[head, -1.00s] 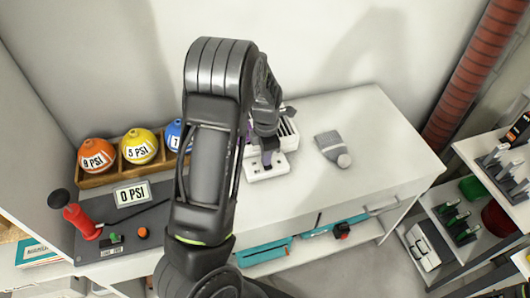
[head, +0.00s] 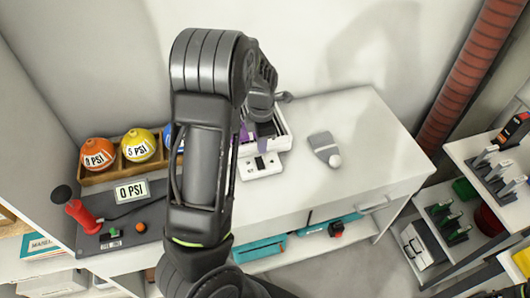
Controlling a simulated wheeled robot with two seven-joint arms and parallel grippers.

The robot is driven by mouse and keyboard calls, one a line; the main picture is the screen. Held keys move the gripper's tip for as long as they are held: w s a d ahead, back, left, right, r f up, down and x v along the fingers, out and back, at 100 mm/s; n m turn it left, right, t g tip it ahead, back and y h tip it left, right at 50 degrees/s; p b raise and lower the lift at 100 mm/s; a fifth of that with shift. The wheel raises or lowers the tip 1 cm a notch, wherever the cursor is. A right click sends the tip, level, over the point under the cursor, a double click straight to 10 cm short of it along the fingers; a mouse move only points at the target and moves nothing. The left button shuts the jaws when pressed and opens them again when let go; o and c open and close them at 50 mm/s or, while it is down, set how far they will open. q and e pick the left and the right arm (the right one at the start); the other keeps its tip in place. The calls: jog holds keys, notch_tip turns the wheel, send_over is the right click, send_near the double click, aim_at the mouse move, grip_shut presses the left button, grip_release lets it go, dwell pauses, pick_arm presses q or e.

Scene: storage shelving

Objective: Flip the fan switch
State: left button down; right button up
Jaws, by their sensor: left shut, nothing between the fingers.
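A white fan unit (head: 280,143) stands on the white cabinet top, mostly hidden behind my arm. Purple parts show inside its open frame. Its low front base (head: 247,173) carries a small black switch (head: 260,163) with a white mark. I cannot tell which way the switch is set. My left gripper (head: 265,141) is shut and empty, pointing down just behind the switch over the fan unit. It looks apart from the switch, but the height is hard to judge. My right gripper is out of view.
Orange (head: 98,153) and yellow (head: 139,145) PSI balls sit in a wooden rack at left. A dark board with a red handle (head: 82,216) lies in front. A grey-and-white object (head: 325,149) lies right of the fan. The cabinet top (head: 370,130) is clear further right.

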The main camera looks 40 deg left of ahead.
pick_arm(q)
notch_tip(320, 180, up, 6)
jog(key=shift+s+r, duration=0.25)
jog(key=shift+a, duration=0.1)
dwell(0.4)
